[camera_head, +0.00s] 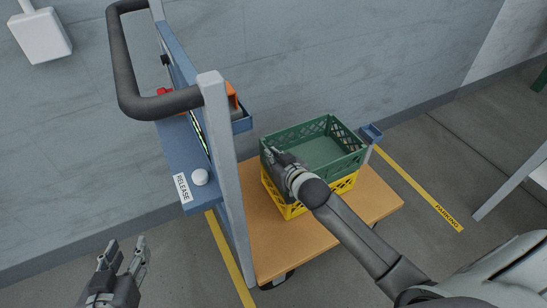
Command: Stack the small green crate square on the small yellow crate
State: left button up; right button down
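The small green crate (318,152) is on top of the small yellow crate (345,185), on the cart's wooden deck. Their sides look roughly in line, but my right arm hides part of the near side, so I cannot tell whether they are exactly square. The green crate looks level and empty. My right gripper (272,153) is at the green crate's near left rim; its fingers overlap the wall and I cannot tell whether they are closed on it. My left gripper (127,246) is open and empty, low at the left, away from the crates.
The wooden deck (280,245) has bare room around the crates. The cart's grey post (225,170) and dark handle (125,65) stand left of them. A blue panel has a white knob (200,177) labelled RELEASE. A wall is behind; yellow lines mark the floor.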

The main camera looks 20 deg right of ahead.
pick_arm(q)
jog(key=shift+w+d+r, duration=0.1)
jog(key=shift+w+r, duration=0.1)
jog(key=shift+r, duration=0.15)
pick_arm(e)
jog(key=shift+f, duration=0.15)
dwell(0.3)
jog(key=c, duration=1.6)
grip_release()
jog(key=shift+o, duration=0.2)
jog(key=shift+f, duration=0.15)
pick_arm(q)
jog(key=shift+s+f, duration=0.1)
